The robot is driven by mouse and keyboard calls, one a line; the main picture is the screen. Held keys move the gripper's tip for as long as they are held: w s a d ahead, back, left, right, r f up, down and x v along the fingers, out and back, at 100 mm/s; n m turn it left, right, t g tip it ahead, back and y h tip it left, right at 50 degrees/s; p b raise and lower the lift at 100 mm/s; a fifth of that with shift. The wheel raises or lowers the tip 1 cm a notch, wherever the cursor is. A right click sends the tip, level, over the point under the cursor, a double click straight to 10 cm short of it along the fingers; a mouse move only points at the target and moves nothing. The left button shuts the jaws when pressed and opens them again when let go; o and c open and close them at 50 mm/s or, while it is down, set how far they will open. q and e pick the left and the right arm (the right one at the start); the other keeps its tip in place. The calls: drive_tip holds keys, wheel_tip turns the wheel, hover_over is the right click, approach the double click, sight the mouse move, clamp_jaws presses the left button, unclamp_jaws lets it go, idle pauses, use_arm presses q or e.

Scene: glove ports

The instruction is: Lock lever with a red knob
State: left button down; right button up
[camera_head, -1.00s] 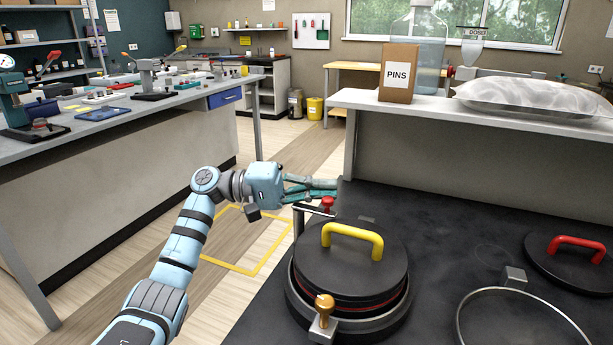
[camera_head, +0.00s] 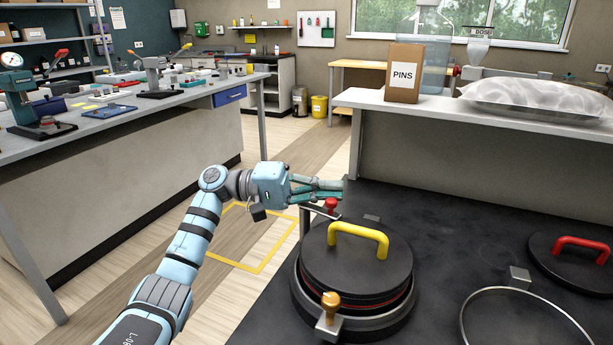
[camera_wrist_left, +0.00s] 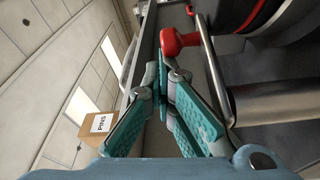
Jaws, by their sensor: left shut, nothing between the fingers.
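The lever with a red knob (camera_head: 331,204) is at the back left of a round black port lid (camera_head: 318,262) with a yellow handle (camera_head: 358,236). Its metal bar (camera_head: 312,209) lies along the rim. My left gripper (camera_head: 338,187) is shut and empty, with its fingertips just above and behind the knob in the head view. In the left wrist view the red knob (camera_wrist_left: 180,42) is just beyond the teal fingertips (camera_wrist_left: 161,76), beside the metal bar (camera_wrist_left: 214,80). I cannot tell whether they touch. My right gripper is not in view.
An orange-knobbed clamp (camera_head: 330,306) stands at the lid's front. An open ring (camera_head: 463,318) and a lid with a red handle (camera_head: 582,243) are to the right. A PINS box (camera_head: 403,85) and a clear bag (camera_head: 535,100) are on the raised shelf behind.

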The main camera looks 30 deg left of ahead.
use_arm(q)
drive_tip(key=shift+s+d+f, duration=0.1)
drive_tip(key=shift+f, duration=0.25)
idle(0.5)
